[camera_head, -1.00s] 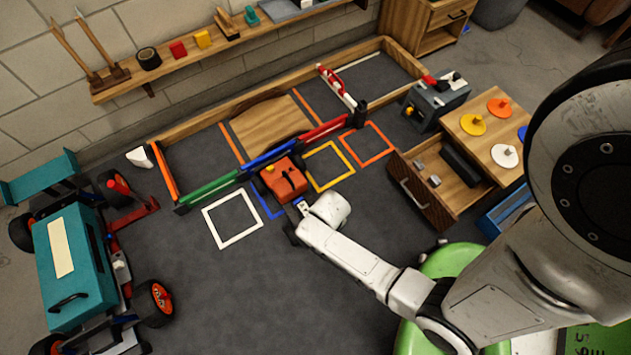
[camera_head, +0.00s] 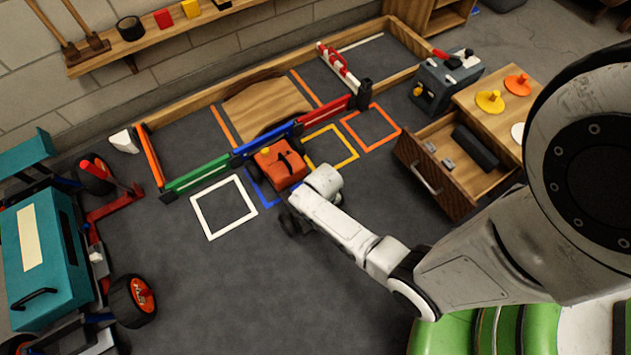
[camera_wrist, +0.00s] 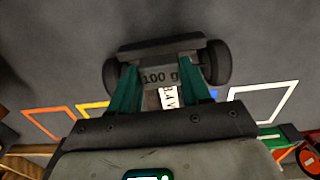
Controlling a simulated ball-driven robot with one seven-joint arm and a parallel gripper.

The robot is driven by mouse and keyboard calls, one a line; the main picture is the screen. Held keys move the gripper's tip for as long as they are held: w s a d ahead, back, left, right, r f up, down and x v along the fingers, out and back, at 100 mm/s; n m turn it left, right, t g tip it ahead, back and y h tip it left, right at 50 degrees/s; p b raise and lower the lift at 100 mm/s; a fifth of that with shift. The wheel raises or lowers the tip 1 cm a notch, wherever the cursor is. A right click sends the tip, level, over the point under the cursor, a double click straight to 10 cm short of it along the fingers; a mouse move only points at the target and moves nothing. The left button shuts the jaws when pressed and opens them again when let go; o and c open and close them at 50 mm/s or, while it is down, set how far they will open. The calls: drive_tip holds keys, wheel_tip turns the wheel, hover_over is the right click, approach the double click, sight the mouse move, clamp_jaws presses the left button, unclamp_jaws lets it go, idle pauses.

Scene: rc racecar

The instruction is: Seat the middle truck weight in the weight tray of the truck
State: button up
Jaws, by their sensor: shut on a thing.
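The truck (camera_head: 281,166) has an orange body and black wheels. It stands on the floor by the blue square, in front of the blue gate. My arm reaches over its near part, hiding the tray and my gripper in the head view. In the wrist view, my gripper (camera_wrist: 165,78) has its teal fingers closed on a dark grey weight (camera_wrist: 158,77) marked "100 g". Truck wheels (camera_wrist: 216,63) and a dark bar lie just beyond the fingers. A white lettered label (camera_wrist: 169,98) shows between them. Whether the weight touches the tray cannot be seen.
An open drawer (camera_head: 432,190) at right holds small grey pieces. Coloured gates (camera_head: 203,178) and a wooden rail stand behind the truck. A large teal vehicle (camera_head: 45,250) stands at left. The floor (camera_head: 215,285) between is clear.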

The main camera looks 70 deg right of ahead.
drive_tip(key=w+f, duration=0.1)
drive_tip(key=d+f+b, duration=0.1)
drive_tip(key=w+f+b, duration=0.1)
drive_tip(key=f, duration=0.1)
drive_tip(key=shift+w+d+f, duration=0.1)
drive_tip(key=shift+w+d, duration=0.25)
drive_tip(key=f+b, duration=0.3)
drive_tip(key=shift+w+d+f, duration=0.2)
drive_tip(key=shift+w+f, duration=0.05)
drive_tip(key=shift+f, duration=0.15)
drive_tip(key=o, duration=1.2)
drive_tip(key=shift+r, duration=0.1)
drive_tip(key=s+a+r+n+p, duration=0.2)
drive_tip(key=a+r, duration=0.1)
drive_tip(key=r, duration=0.8)
drive_tip(key=s+a+r+n+p, duration=0.2)
drive_tip(key=s+a+r+p, duration=0.1)
drive_tip(key=r, duration=0.8)
drive_tip(key=s+a+r+n+t+p, duration=0.1)
drive_tip(key=s+a+r+n+p, duration=0.1)
drive_tip(key=r, duration=1)
drive_tip(key=shift+s+a, duration=0.3)
drive_tip(key=shift+a, duration=0.55)
